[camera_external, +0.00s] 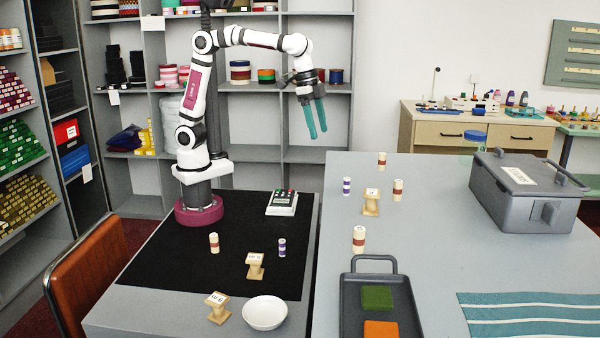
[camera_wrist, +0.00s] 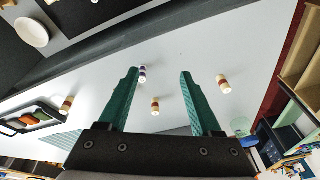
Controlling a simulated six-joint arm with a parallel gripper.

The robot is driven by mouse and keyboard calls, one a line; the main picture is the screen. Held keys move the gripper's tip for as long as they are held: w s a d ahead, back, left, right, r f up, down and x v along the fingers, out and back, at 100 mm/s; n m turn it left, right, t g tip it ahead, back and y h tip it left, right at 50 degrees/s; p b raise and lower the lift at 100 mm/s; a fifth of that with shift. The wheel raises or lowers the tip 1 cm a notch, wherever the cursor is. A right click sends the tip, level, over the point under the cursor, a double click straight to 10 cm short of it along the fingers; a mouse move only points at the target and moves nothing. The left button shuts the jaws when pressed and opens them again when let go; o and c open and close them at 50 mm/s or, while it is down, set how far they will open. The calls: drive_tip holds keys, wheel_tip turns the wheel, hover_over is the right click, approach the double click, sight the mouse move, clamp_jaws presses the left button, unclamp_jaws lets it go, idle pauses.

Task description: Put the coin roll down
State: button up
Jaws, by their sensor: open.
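My gripper (camera_external: 318,133) is open and empty, raised in the air near the back edge of the grey counter. Its two teal fingers stand apart in the wrist view (camera_wrist: 160,73); counter surface shows between them. Several coin rolls stand upright. On the grey counter are a purple-banded roll (camera_external: 346,186) and brown-banded rolls at the back (camera_external: 382,160), right (camera_external: 397,189) and front (camera_external: 359,238). On the black mat stand a brown-banded roll (camera_external: 214,243) and a purple-banded roll (camera_external: 282,247). No roll touches my gripper.
Small labelled wooden stands are on the counter (camera_external: 371,205), mat (camera_external: 255,268) and front ledge (camera_external: 217,310), beside a white bowl (camera_external: 265,312).

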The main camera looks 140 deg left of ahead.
drive_tip(key=w+a+n, duration=0.1)
drive_tip(key=a+n, duration=0.1)
drive_tip(key=a, duration=0.8)
drive_tip(key=n+t+y, duration=0.1)
drive_tip(key=n, duration=0.2)
approach(381, 169)
drive_tip(key=x, duration=0.2)
drive_tip(key=a+x, duration=0.1)
drive_tip(key=x, duration=0.4)
drive_tip(key=shift+w+a+r, duration=0.1)
drive_tip(key=shift+a, duration=0.3)
clamp_jaws()
